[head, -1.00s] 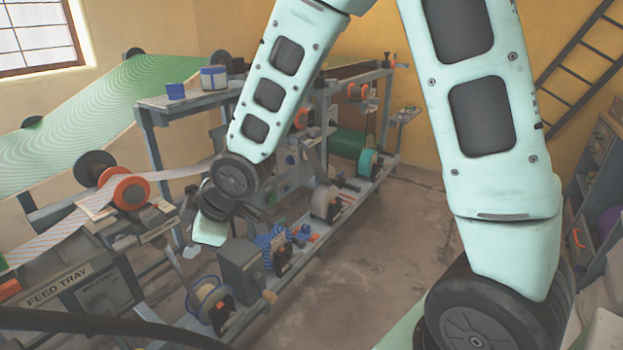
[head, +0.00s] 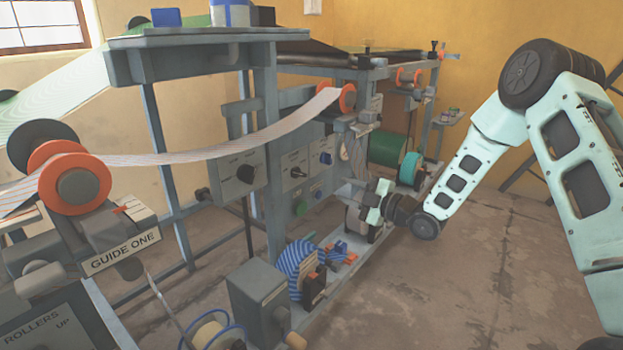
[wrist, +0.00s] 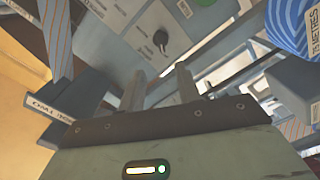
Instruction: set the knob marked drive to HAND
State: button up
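My gripper (head: 372,204) is in front of the machine, right of these panels, touching no knob that I can see. In the wrist view my gripper (wrist: 160,82) is open and empty. A black knob (wrist: 160,38) on a pale panel lies beyond the fingertips, beside a green button (wrist: 185,8).
A striped paper web (head: 225,146) crosses in front of the panels. A blue striped roll (head: 297,262) and a grey box (head: 258,300) stand on the lower rail. The guide one unit (head: 100,235) is at left. The floor (head: 450,270) at right is clear.

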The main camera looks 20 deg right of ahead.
aim_at(303, 175)
jog(key=b+x, duration=0.1)
jog(key=x, duration=1.2)
jog(key=shift+w+a, duration=0.3)
grip_shut()
